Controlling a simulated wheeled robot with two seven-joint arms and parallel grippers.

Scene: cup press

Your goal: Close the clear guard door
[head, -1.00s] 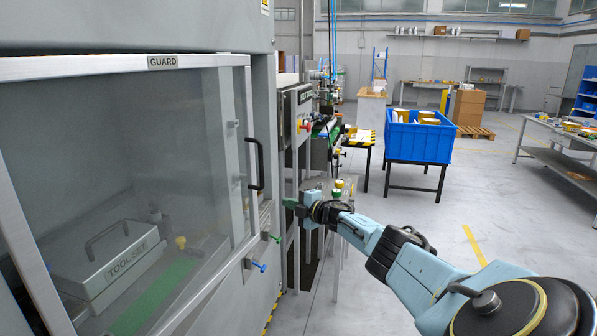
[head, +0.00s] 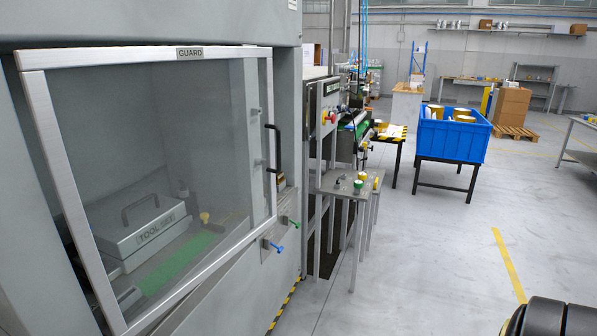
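The clear guard door (head: 165,140) is a transparent panel in a silver frame on the front of the grey machine at the left of the head view. The top rail has a GUARD label (head: 190,53). A black vertical handle (head: 274,148) is on its right side. A grey TOOLSET box (head: 143,228) shows through the panel. Neither gripper is in view, and nothing touches the handle.

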